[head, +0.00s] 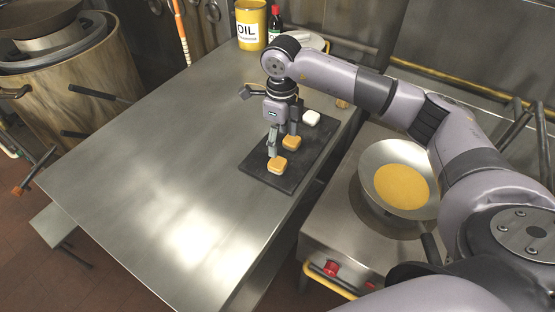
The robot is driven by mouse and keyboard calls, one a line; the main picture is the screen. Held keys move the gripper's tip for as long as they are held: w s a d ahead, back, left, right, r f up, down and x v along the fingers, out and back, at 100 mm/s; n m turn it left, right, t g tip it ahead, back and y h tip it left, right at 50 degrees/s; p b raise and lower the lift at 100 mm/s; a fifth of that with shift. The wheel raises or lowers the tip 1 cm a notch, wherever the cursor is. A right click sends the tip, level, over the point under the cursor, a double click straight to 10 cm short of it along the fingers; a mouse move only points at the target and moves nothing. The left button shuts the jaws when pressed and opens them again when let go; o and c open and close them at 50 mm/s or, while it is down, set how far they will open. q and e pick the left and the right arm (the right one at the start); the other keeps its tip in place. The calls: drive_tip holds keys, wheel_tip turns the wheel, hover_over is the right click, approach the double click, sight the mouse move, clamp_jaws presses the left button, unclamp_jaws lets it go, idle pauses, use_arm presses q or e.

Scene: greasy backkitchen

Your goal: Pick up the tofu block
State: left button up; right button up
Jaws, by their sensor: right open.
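A dark board (258,162) lies on the steel table, with small blocks in a row on it. A white block (311,118), which looks like tofu, sits at the far end. Two tan-topped blocks, one in the middle (291,143) and one at the near end (277,166), sit closer to me. My right gripper (284,143) points down over the board, open, with its fingers around the middle and near tan blocks. I cannot tell whether it touches either. The white block is just right of it. My left gripper is out of view.
A wok (373,160) with yellow liquid sits on the stove (330,233), right of the board. A yellow oil can (251,27), a dark bottle (275,24) and a white plate (313,41) stand at the back. The steel table (165,170) is clear to the left.

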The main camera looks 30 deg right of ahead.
sight(278, 162)
drive_tip(key=f, duration=0.2)
drive_tip(key=f+p, duration=0.1)
drive_tip(key=shift+w+f, duration=0.15)
drive_tip(key=shift+w, duration=0.1)
drive_tip(key=shift+a+f+p, duration=0.1)
drive_tip(key=shift+f+p, duration=0.2)
drive_tip(key=shift+f, duration=0.55)
drive_tip(key=f, duration=0.1)
drive_tip(key=f+p, duration=0.1)
drive_tip(key=f, duration=0.1)
drive_tip(key=f+p, duration=0.1)
drive_tip(key=shift+w+a+f, duration=0.2)
drive_tip(key=shift+w+f, duration=0.05)
drive_tip(key=shift+f, duration=0.2)
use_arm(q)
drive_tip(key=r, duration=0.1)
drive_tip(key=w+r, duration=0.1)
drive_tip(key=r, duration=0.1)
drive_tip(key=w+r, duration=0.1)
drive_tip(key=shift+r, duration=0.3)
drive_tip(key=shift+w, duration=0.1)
use_arm(e)
drive_tip(key=shift+c, duration=0.5)
drive_tip(key=c, duration=1.1)
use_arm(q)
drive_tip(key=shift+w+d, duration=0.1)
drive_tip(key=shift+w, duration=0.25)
use_arm(e)
drive_tip(key=shift+c, duration=0.2)
